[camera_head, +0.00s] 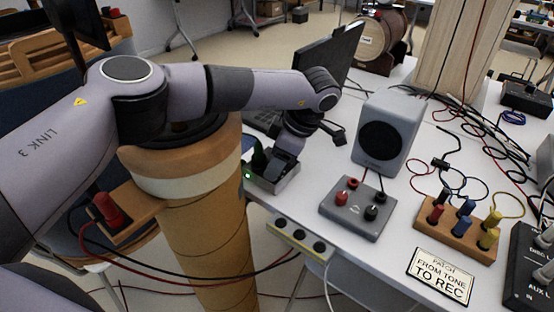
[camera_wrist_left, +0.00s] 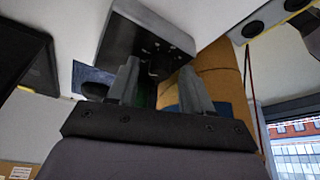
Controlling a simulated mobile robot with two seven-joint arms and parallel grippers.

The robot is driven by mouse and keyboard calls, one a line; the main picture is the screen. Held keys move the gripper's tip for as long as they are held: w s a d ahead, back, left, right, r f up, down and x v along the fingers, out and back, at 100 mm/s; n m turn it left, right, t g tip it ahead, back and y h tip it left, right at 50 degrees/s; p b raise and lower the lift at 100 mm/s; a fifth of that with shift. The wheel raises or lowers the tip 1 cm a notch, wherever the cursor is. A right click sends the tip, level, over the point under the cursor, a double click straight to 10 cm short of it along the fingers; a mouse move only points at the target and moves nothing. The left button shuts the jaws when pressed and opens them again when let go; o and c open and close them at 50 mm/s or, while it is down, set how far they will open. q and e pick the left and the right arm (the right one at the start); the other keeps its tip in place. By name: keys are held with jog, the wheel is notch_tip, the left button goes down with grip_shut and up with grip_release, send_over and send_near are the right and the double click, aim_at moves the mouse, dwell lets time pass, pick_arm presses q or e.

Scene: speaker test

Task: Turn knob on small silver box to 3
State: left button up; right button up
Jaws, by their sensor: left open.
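The small silver box (camera_head: 287,184) stands at the table's near left edge, with a green light on its left side in the head view. My left gripper (camera_head: 270,168) points down over it and hides much of its top. In the left wrist view the box (camera_wrist_left: 172,32) shows a dark face with small marks. The two fingers of the left gripper (camera_wrist_left: 160,68) are apart and reach to its edge, with no object clearly held between them. I cannot make out the knob or its setting. Whether the fingers touch the box is unclear. My right gripper is out of view.
A grey speaker (camera_head: 388,133) and a grey terminal box (camera_head: 351,212) stand to the right. A power strip (camera_head: 300,238) runs along the table's front edge. A laptop (camera_head: 335,55) is behind. A wooden jack block (camera_head: 455,232) and loose cables fill the right side.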

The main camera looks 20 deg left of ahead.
pick_arm(q)
grip_shut()
jog(key=shift+s+m+t, duration=0.1)
jog(key=shift+m+t, duration=0.3)
jog(key=shift+m, duration=0.6)
jog(key=shift+m+t+p, duration=0.3)
jog(key=shift+m+t, duration=0.3)
jog(key=shift+m, duration=0.8)
grip_release()
jog(key=v, duration=0.7)
jog(key=shift+r, duration=0.15)
